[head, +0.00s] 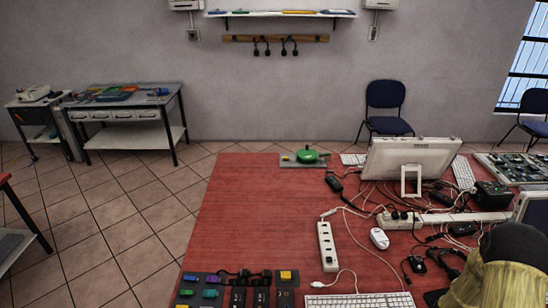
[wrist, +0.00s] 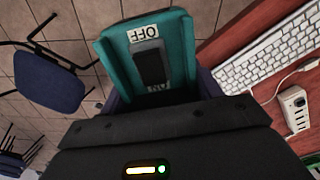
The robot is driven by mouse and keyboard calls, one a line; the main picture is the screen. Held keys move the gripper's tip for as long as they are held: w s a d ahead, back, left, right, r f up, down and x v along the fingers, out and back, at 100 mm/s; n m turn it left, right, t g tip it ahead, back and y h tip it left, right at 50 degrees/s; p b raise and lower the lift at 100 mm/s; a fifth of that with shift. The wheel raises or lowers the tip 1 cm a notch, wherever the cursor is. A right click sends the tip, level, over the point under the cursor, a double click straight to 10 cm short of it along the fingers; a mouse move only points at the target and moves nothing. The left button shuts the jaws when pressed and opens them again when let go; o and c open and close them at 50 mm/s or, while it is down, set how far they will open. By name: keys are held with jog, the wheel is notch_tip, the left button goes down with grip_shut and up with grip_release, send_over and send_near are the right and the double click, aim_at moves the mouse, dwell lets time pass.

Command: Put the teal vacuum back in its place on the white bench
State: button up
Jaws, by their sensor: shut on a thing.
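The teal vacuum (wrist: 113,52) fills the upper middle of the wrist view. Its near face has a dark rocker switch with a white label reading OFF above it and another, partly covered, below. My gripper (wrist: 158,97) is shut on it, and the dark gripper body hides its lower part. Neither the vacuum nor my gripper shows in the head view. A bench with white drawers and a white lower shelf (head: 150,138) stands against the wall at the left of the head view. Coloured items lie on its top, and I cannot make out an empty place there.
A red table (head: 235,235) carries tangled cables, a monitor (head: 412,160), a power strip (head: 327,246) and a keyboard (wrist: 265,62). A blue chair (wrist: 48,82) is left of the vacuum in the wrist view. A dark-topped, olive-yellow shape (head: 505,270) blocks the lower right. Tiled floor (head: 105,225) lies clear between table and bench.

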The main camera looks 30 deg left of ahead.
jog(key=s+f+b, duration=0.1)
jog(key=f+b, duration=0.4)
jog(key=f, duration=0.5)
jog(key=s+f+b, duration=0.2)
jog(key=f+b, duration=0.3)
jog(key=f, duration=0.6)
jog(key=shift+s, duration=0.3)
